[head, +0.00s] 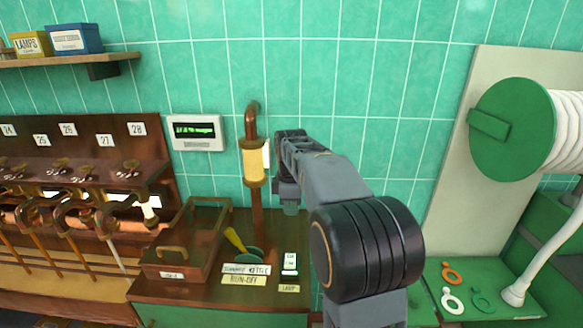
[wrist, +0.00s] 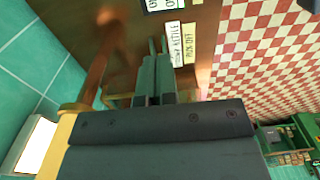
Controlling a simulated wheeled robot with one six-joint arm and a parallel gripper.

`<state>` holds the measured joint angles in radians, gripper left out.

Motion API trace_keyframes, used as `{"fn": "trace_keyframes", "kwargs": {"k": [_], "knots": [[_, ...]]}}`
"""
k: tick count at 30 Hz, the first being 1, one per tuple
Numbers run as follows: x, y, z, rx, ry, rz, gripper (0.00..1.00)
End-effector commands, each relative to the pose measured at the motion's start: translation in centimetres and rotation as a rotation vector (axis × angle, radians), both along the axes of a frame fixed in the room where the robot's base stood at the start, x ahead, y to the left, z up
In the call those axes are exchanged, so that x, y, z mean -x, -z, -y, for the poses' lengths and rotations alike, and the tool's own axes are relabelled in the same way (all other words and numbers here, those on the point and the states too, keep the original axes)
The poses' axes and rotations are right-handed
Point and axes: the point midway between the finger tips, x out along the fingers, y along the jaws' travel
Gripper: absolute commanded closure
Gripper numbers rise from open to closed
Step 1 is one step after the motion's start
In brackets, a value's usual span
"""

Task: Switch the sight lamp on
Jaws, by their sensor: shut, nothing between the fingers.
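A small white switch plate (head: 290,262) with dark markings stands on the brown counter above a card reading LAMP (head: 289,288). A white plate edge with dark lettering (wrist: 160,5) shows cut off at the top of the wrist view. The sight glass (head: 254,162) is a yellow cylinder on a copper pipe, with a pale panel (head: 266,155) at its right side. My gripper (head: 287,205) hangs beside the pipe, above the counter and apart from the switch. In the wrist view its fingers (wrist: 157,50) are together and empty. I cannot tell the switch's position.
Cards reading KETTLE and RUN-OFF (head: 244,280) lie beside a yellow-handled tool (head: 238,243). A green reel (head: 510,130) is at right. A display (head: 196,132) hangs on the wall.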

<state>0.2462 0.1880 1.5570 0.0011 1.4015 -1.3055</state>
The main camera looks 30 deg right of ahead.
Motion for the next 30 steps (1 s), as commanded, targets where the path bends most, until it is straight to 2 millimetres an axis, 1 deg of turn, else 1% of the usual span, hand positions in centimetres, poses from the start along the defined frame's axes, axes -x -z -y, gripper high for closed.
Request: {"fn": "trace_keyframes", "kwargs": {"k": [1, 3, 9, 15, 21, 30], "knots": [[-0.1, -1.8, 0.0, 0.0, -0.001, 0.0, 1.0], [-0.4, -2.6, 0.1, 0.001, -0.001, 0.004, 1.0], [-0.8, -6.5, 0.4, 0.001, -0.001, 0.004, 1.0], [-1.2, -9.3, 0.6, 0.0, -0.001, 0.002, 1.0], [-1.3, -10.6, 0.7, 0.0, -0.001, 0.001, 1.0], [-1.3, -10.8, 0.7, 0.0, -0.001, 0.0, 1.0]]}}
